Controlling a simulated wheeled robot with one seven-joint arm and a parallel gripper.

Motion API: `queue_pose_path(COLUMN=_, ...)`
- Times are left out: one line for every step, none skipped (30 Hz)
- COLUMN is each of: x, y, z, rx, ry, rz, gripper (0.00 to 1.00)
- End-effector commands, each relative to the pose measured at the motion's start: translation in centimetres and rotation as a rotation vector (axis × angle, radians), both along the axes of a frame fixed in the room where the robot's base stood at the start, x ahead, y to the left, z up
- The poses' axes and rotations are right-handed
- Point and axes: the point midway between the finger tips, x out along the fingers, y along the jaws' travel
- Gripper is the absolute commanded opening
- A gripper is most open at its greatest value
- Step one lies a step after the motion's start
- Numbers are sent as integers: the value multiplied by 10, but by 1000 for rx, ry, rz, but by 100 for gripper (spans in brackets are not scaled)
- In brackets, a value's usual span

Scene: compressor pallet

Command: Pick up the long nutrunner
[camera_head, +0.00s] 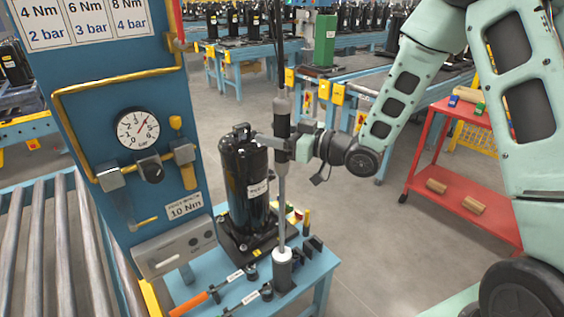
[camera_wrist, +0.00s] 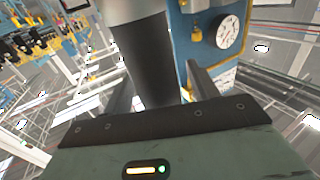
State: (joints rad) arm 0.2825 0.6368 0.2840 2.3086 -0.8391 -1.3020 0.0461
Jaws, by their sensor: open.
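The long nutrunner (camera_head: 282,200) stands upright on a small blue bench, with its foot in a dark round socket (camera_head: 282,276). It has a dark grip part and a long grey shaft, and a cable or hose runs up from its top. My gripper (camera_head: 284,147) is level with the lower part of the dark grip, coming from the right. In the wrist view the nutrunner's dark body (camera_wrist: 150,65) stands between my two open fingers (camera_wrist: 160,90), with a gap showing on the right side. Whether the left finger touches it is unclear.
A black compressor (camera_head: 246,185) stands close behind-left of the nutrunner. A blue panel (camera_head: 105,65) with a gauge (camera_head: 138,128) rises at left. An orange-handled tool (camera_head: 205,295) lies on the bench (camera_head: 320,268). A red cart (camera_head: 450,190) stands at right; floor between is clear.

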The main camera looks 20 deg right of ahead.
Motion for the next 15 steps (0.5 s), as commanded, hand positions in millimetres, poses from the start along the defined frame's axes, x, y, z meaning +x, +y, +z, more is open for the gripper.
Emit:
queue_pose_path(x=1, y=1, z=0, rx=1, ry=-1, rz=0, gripper=59)
queue_pose_path(x=2, y=2, z=0, rx=1, ry=-1, rz=0, gripper=59)
queue_pose_path(x=2, y=1, z=0, rx=0, ry=-1, rz=0, gripper=59)
queue_pose_path(x=2, y=1, z=0, rx=0, ry=-1, rz=0, gripper=59)
queue_pose_path(x=2, y=1, z=0, rx=0, ry=-1, rz=0, gripper=59)
queue_pose_path(x=1, y=1, z=0, rx=0, ry=-1, rz=0, gripper=59)
queue_pose_path(x=1, y=1, z=0, rx=0, ry=-1, rz=0, gripper=59)
queue_pose_path(x=1, y=1, z=0, rx=0, ry=-1, rz=0, gripper=51)
queue_pose_path(x=1, y=1, z=0, rx=0, ry=-1, rz=0, gripper=40)
queue_pose_path(x=1, y=1, z=0, rx=0, ry=-1, rz=0, gripper=31)
queue_pose_path(x=1, y=1, z=0, rx=0, ry=-1, rz=0, gripper=23)
queue_pose_path(x=1, y=1, z=0, rx=-1, ry=-1, rz=0, gripper=12)
queue_pose_path(x=1, y=1, z=0, rx=-1, ry=-1, rz=0, gripper=3)
queue_pose_path(x=1, y=1, z=0, rx=-1, ry=-1, rz=0, gripper=0)
queue_pose_path(x=1, y=1, z=0, rx=0, ry=0, rz=0, gripper=0)
